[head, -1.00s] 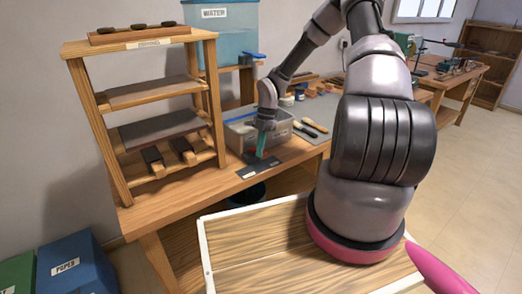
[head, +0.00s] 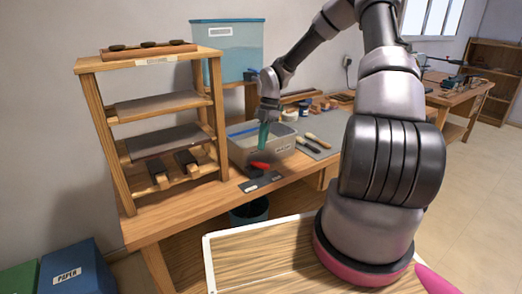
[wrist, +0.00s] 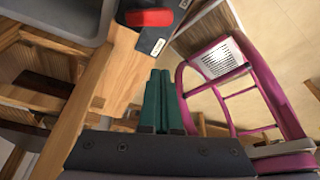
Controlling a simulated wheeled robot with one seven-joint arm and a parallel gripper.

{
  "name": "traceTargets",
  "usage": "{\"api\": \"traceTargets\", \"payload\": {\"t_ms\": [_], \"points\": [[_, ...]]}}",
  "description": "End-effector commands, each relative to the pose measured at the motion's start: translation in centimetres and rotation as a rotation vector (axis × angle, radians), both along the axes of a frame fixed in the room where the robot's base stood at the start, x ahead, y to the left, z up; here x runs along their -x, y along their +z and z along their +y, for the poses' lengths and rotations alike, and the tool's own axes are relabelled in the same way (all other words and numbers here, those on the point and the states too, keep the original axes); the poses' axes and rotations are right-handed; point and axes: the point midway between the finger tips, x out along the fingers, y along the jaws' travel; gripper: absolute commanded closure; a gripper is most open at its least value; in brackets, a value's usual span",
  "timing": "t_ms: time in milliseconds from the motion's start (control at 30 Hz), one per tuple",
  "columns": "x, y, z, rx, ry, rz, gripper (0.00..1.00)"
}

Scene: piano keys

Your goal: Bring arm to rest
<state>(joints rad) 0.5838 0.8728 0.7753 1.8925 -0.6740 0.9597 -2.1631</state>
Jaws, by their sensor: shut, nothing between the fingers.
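My gripper (head: 263,136) has slim green fingers that point down, closed together with nothing between them. In the head view it is in front of the grey bin (head: 243,156) on the workbench, above a dark flat plate (head: 264,182). The closed fingers also show in the wrist view (wrist: 157,88). A small red object (head: 260,166) lies at the plate, apart from the fingers. In the wrist view the red object (wrist: 150,18) is near the top edge, beside the plate (wrist: 155,43).
A wooden rack (head: 118,146) with dark slabs stands left of the bin. A blue water container (head: 226,60) is behind. Brushes (head: 318,140) lie on a grey mat right of the bin. A dark bucket (head: 249,211) is below the bench edge, and a blue bin (head: 75,271) stands lower left.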

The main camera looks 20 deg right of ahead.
Motion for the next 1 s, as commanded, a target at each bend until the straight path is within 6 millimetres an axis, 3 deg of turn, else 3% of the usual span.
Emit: {"api": "traceTargets", "payload": {"t_ms": [300,467,733,1000], "points": [[0.0,0.1,0.0,0.003,-0.003,0.000,1.00],[0.5,2.0,-0.4,0.069,-0.090,0.003,1.00],[3.5,10.7,-1.8,0.293,-0.573,-0.027,1.00],[8.0,19.9,-2.2,0.347,-1.171,-0.118,1.00]]}}
